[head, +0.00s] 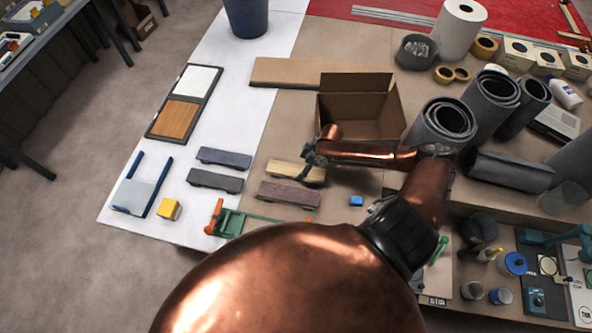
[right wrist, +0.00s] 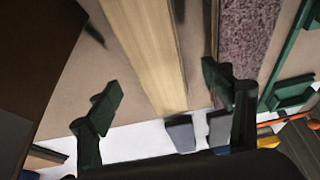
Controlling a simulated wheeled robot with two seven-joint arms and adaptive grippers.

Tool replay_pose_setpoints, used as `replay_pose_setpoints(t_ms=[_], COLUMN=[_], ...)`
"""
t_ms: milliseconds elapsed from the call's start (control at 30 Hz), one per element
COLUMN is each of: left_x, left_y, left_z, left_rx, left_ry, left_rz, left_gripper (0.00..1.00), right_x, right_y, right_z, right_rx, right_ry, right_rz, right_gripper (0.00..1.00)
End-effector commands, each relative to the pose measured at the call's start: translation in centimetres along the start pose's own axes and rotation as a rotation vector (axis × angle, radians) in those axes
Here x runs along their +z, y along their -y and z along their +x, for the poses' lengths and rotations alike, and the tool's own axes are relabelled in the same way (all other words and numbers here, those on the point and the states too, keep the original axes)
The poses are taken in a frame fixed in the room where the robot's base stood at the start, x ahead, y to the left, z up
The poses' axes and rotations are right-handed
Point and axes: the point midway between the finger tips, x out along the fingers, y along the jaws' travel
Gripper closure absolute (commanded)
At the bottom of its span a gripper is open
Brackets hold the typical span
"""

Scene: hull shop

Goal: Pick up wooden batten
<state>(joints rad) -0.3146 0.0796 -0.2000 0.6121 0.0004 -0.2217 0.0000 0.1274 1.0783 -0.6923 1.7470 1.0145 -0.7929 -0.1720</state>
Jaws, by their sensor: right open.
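The wooden batten (head: 287,171) is a pale yellow-tan bar lying on the brown part of the table in the head view. My right gripper (head: 313,161) is over its right end and hides part of it. In the right wrist view the batten (right wrist: 148,50) runs between the two dark fingers of the open gripper (right wrist: 160,84), with a gap on both sides. No contact shows. My left gripper is not in view.
A speckled purple-brown bar (head: 289,194) lies just in front of the batten. Two grey bars (head: 215,182) lie to the left. An open cardboard box (head: 357,107) stands close behind the gripper.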

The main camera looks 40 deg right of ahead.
Motion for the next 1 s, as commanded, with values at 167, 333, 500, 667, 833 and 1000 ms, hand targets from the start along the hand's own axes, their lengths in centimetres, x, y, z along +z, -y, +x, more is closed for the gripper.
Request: replay_pose_setpoints(t_ms=[167,333,500,667,833,1000], left_x=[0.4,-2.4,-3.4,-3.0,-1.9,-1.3], left_y=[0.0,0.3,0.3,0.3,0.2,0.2], left_z=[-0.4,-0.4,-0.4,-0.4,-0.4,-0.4], left_rx=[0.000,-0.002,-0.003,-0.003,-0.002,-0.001], left_ry=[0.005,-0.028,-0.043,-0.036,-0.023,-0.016], left_rz=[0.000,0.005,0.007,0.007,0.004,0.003], left_gripper=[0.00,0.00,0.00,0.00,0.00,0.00], right_x=[-0.4,-0.2,-0.1,-0.1,-0.1,0.0], right_y=[-0.3,-0.3,-0.3,-0.3,-0.3,-0.3], right_z=[2.7,3.8,3.8,3.8,3.8,3.8], right_rx=[0.000,0.001,0.001,0.001,0.002,0.002], right_ry=[-0.002,0.000,0.000,0.000,0.000,0.000], right_rz=[0.002,0.002,0.002,0.003,0.004,0.004], right_gripper=[0.26,0.26,0.26,0.34,0.46,0.58])
